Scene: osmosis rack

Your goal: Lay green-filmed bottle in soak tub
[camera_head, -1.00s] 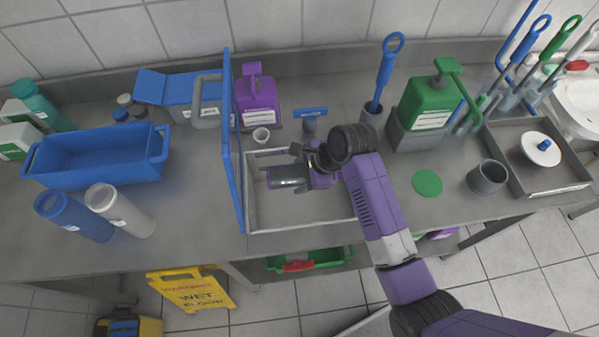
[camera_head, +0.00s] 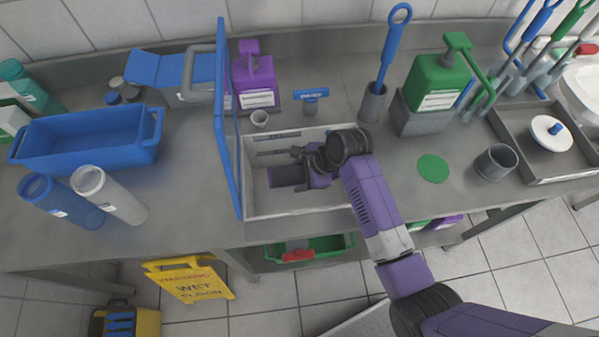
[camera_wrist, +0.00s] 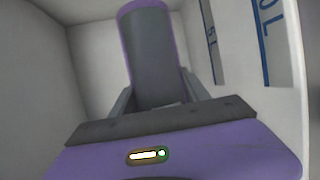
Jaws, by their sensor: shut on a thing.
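The pale rectangular tub (camera_head: 330,205) stands in the middle of the bench, with its blue-framed lid (camera_head: 222,130) upright along its left side. My gripper (camera_head: 298,172) is inside the tub's outline. In the wrist view my gripper (camera_wrist: 157,95) is shut on a dark grey cylinder with a purple edge, the bottle (camera_wrist: 150,55). The bottle points away from the palm, with pale tub walls around it. In the head view my gripper partly hides the bottle. No green film is visible on it. I cannot tell whether it touches the tub floor.
A blue bin (camera_head: 85,150), a blue bottle (camera_head: 62,203) and a pale bottle (camera_head: 108,195) are at left. A purple jug (camera_head: 254,85) and small cup (camera_head: 259,118) stand behind the tub. A green jug (camera_head: 437,80), brush holder (camera_head: 373,104) and grey cup (camera_head: 493,165) are at right.

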